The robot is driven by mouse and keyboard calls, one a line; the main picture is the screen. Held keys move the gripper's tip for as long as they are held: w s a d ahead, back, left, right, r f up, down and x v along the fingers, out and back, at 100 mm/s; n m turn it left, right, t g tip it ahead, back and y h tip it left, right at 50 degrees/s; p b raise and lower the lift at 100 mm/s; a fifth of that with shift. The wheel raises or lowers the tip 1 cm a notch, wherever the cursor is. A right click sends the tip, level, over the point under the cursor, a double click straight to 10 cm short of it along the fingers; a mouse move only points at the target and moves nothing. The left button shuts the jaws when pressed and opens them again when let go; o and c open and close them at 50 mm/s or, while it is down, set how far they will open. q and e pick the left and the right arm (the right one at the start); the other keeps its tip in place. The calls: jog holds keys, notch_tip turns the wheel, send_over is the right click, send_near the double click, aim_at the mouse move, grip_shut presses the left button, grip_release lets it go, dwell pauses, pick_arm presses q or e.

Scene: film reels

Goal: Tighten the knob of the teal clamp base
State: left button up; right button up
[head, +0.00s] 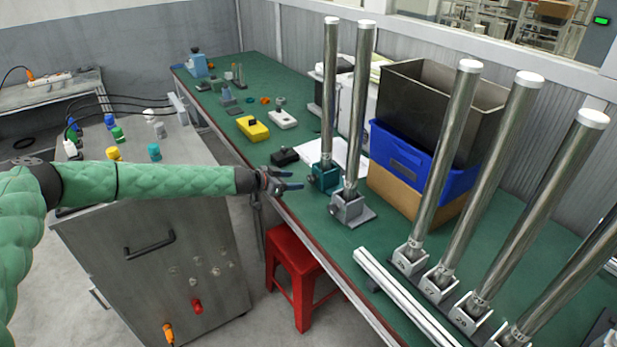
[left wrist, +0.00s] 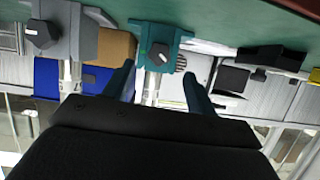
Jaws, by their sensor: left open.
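The teal clamp base (head: 325,179) stands on the green table near its front edge and holds an upright metal tube. Its dark knob (left wrist: 159,55) faces my left gripper in the left wrist view, where the picture is upside down. My left gripper (head: 291,181) is open, just left of the teal base in the head view, with a gap between. In the left wrist view the teal fingers appear on either side below the knob, with nothing gripped. My right gripper is not in view.
A grey clamp base (head: 349,207) with another tube stands close beside the teal one. A black block (head: 285,157) lies just behind my gripper. A blue crate (head: 407,161) stands behind the tubes. A red stool (head: 301,264) is below the table edge.

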aim_at(310, 180)
pick_arm(q)
jog(key=shift+w+d+f, duration=0.1)
jog(key=shift+w+d, duration=0.2)
jog(key=shift+d, duration=0.2)
jog(key=p+x, duration=0.1)
jog(key=x, duration=0.3)
jog(key=shift+w+d+f, duration=0.1)
jog(key=shift+w+f, duration=0.1)
jog(key=shift+x, duration=0.95)
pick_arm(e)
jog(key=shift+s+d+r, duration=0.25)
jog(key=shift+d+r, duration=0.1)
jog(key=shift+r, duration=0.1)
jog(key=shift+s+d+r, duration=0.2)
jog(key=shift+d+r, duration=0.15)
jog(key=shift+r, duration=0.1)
pick_arm(q)
jog(key=c, duration=1)
